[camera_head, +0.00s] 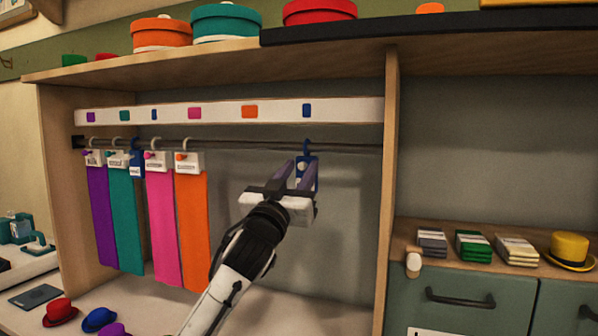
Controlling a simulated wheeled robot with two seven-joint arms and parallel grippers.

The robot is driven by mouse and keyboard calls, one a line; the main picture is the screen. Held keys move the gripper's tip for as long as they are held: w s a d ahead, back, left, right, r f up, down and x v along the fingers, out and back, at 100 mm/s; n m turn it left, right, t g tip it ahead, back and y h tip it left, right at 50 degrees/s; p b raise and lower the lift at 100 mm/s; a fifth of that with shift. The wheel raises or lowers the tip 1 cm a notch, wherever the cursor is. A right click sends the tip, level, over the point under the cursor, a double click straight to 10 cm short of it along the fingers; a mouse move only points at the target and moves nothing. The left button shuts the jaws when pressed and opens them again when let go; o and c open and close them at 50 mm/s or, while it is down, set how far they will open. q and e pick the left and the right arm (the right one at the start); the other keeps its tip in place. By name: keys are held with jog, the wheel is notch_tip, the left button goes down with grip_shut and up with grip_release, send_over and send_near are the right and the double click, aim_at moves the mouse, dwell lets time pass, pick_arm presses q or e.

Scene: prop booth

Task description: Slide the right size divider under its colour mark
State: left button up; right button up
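A blue size divider (313,160) hangs by its hook from the rail (350,147), below the right-hand blue mark (306,110). My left gripper (299,170) is right at this divider, its fingers reaching up to it and overlapping it. Whether they grip it is unclear. Another blue piece (136,158) hangs far left, partly hidden between the teal and pink dividers. Purple (94,158), teal (117,158), pink (156,160) and orange (188,162) dividers hang at the left. The mark strip also carries a left blue mark (154,114). My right gripper is out of view.
Coloured cloths (193,230) hang below the left dividers. A wooden upright (391,190) closes the bay at the right. Small hats (100,319) lie on the floor of the bay. The rail between the orange divider and my gripper is clear.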

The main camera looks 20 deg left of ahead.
pick_arm(q)
jog(key=shift+s+f, duration=0.25)
jog(key=shift+s, duration=0.2)
jog(key=b+v, duration=0.2)
jog(key=v, duration=0.7)
jog(key=shift+s, duration=0.15)
jog(key=shift+f, duration=0.1)
